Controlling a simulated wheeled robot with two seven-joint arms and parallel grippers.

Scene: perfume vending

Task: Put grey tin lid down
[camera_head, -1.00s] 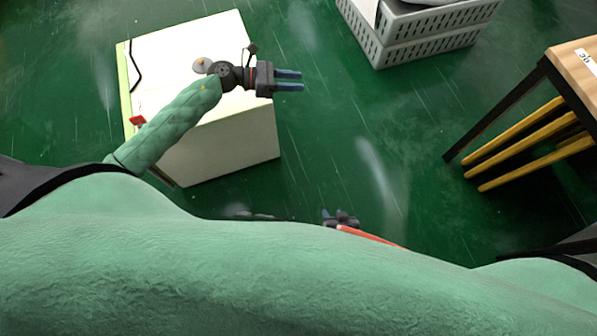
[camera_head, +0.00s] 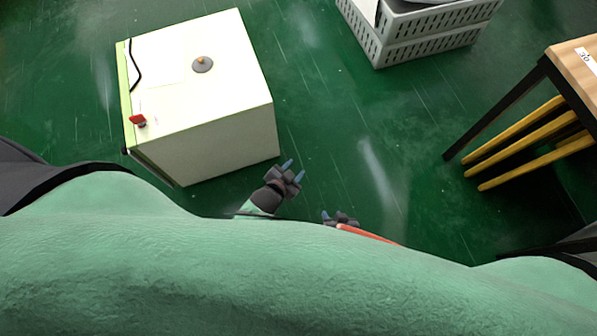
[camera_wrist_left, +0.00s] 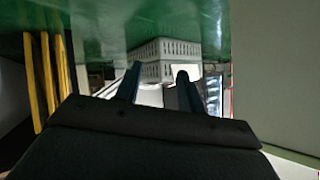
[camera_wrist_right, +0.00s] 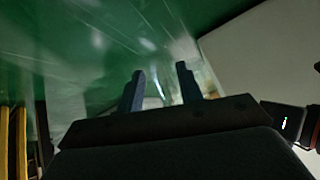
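The grey tin lid (camera_head: 202,65), a round grey disc with a small brass-coloured knob, lies on the top of a white box-shaped cabinet (camera_head: 165,95), apart from both grippers. My left gripper (camera_head: 293,170) is low beside the cabinet's front right corner, with its blue fingers apart and nothing between them. Its spread fingers also show in the left wrist view (camera_wrist_left: 159,70). My right gripper (camera_head: 327,215) is lower and to the right, partly hidden by my body. The right wrist view (camera_wrist_right: 160,70) shows its fingers apart and empty.
A red item (camera_head: 138,120) and a black cable (camera_head: 134,65) are on the cabinet's left side. Grey crates (camera_head: 415,35) stand at the back. A wooden-topped table (camera_head: 575,70) with yellow bars stands at the right. Green floor between them is clear.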

